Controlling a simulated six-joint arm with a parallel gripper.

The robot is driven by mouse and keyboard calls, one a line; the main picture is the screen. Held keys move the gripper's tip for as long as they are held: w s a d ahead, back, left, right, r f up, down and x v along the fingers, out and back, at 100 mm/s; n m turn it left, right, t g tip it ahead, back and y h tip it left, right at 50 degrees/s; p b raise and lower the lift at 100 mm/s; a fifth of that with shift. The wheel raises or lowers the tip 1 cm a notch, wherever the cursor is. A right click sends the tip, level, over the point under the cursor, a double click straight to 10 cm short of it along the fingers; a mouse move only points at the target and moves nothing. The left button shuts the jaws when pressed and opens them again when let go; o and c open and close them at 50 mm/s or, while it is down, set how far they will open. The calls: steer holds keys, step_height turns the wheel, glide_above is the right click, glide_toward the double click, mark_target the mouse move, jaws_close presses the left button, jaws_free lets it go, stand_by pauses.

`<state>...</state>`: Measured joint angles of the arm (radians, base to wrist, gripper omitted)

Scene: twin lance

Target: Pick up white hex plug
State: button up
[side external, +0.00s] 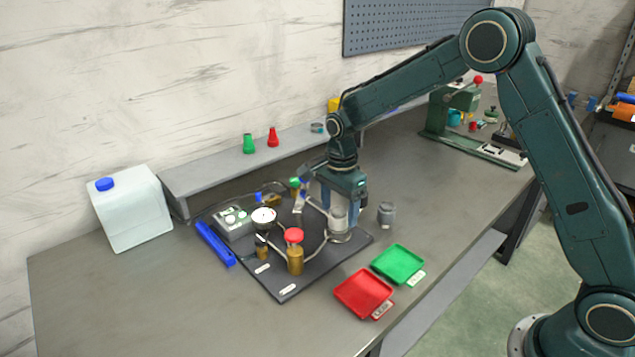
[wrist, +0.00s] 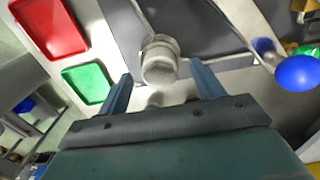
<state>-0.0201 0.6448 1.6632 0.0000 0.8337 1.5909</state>
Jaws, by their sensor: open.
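I cannot make out a clearly white hex plug in either view. My gripper (side external: 337,199) points down over the right end of the dark plate (side external: 290,288). A pale grey, clear-walled cylinder (side external: 338,221) stands there, directly under and partly behind the gripper. In the wrist view my gripper (wrist: 163,82) is open, with its two blue-grey fingers apart. The pale cylinder (wrist: 160,58) shows between and beyond the fingertips, and I cannot tell whether they touch it. Small blurred grey shapes lie near the gripper body; I cannot tell what they are.
A red tray (side external: 363,293) and a green tray (side external: 398,263) lie at the front. A small grey jar (side external: 386,214) stands right of the plate. A red knob (side external: 294,236) and a gauge (side external: 263,217) rise from it. Open tabletop lies left, beyond a blue bar (side external: 215,243).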

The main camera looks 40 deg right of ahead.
steer(key=shift+f, duration=0.9)
steer(key=c, duration=1.3)
